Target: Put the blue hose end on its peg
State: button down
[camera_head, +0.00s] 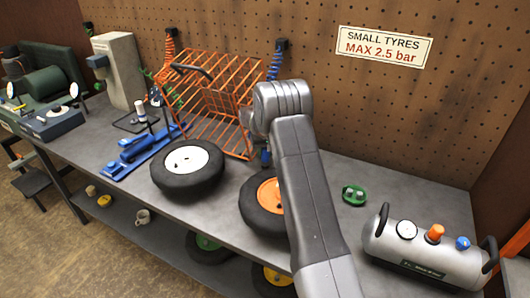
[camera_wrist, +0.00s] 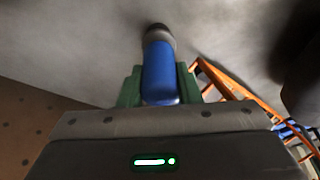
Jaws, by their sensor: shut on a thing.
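My gripper (camera_wrist: 159,82) is shut on the blue hose end (camera_wrist: 160,70), which sits between its two green fingers in the wrist view. The hose end has a dark grey tip pointing away from the gripper. In the head view a bit of blue (camera_head: 265,157) shows below my wrist, above the bench; my arm covers most of the gripper. The coiled blue hose (camera_head: 276,62) hangs from a dark bracket (camera_head: 283,44) on the pegboard and runs down behind my wrist. I cannot make out the hose end's peg in either view.
An orange wire cage (camera_head: 215,110) stands left of my wrist. A white-hubbed tyre (camera_head: 187,170) and an orange-hubbed tyre (camera_head: 262,206) lie on the bench (camera_head: 330,172). A green part (camera_head: 353,194) and a silver air tank (camera_head: 425,255) are right of my arm.

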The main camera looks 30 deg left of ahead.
jog(key=shift+f+b, duration=0.45)
jog(key=shift+f, duration=0.2)
jog(key=c, duration=1.3)
grip_release()
jog(key=p+v, duration=0.4)
jog(key=v, duration=0.7)
jog(key=shift+a+f, duration=0.1)
jog(key=b+x, duration=0.3)
jog(key=x, duration=0.5)
